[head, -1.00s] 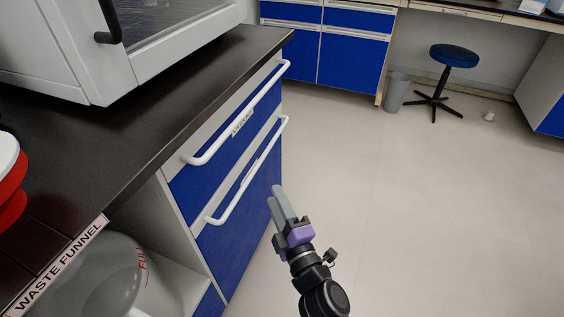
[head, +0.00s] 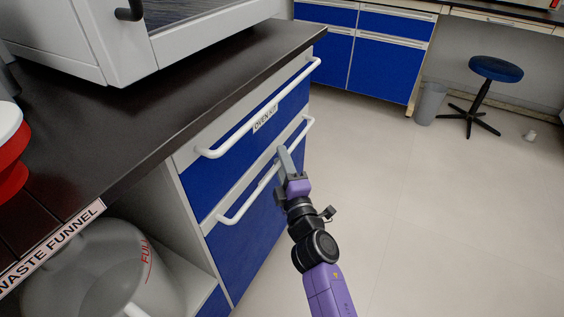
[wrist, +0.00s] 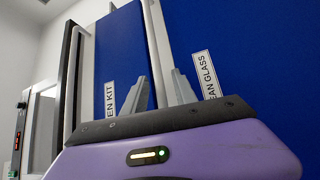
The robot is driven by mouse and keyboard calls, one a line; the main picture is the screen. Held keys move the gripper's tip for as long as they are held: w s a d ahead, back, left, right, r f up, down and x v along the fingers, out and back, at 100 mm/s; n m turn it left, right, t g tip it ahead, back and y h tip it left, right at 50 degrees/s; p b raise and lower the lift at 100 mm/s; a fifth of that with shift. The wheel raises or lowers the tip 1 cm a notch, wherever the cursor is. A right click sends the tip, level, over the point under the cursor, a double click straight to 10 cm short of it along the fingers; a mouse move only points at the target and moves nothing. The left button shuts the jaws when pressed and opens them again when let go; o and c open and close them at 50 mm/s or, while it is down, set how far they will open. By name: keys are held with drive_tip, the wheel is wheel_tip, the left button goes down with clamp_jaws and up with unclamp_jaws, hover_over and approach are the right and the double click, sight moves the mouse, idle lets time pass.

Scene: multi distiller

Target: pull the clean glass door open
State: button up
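The clean glass door (head: 245,243) is the lower blue front of the near cabinet, and it is closed. Its white bar handle (head: 236,207) slants across its top. In the wrist view the CLEAN GLASS label (wrist: 205,74) is partly hidden behind my gripper. My gripper (head: 286,160) is at the handle's middle, in front of the door. In the wrist view its two grey fingers (wrist: 160,88) stand apart, with the white handle bar (wrist: 156,45) showing between them. I cannot tell whether they touch it.
The OVEN KIT front (head: 255,128) with its own white handle lies just above. A black counter (head: 190,95) with a white-framed appliance overhangs it. A waste funnel container (head: 100,265) stands at left. Open floor (head: 430,220) lies right; a stool (head: 495,70) and bin (head: 430,103) stand farther back.

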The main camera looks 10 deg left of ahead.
drive_tip(key=shift+c, duration=0.2)
clamp_jaws()
idle(1.3)
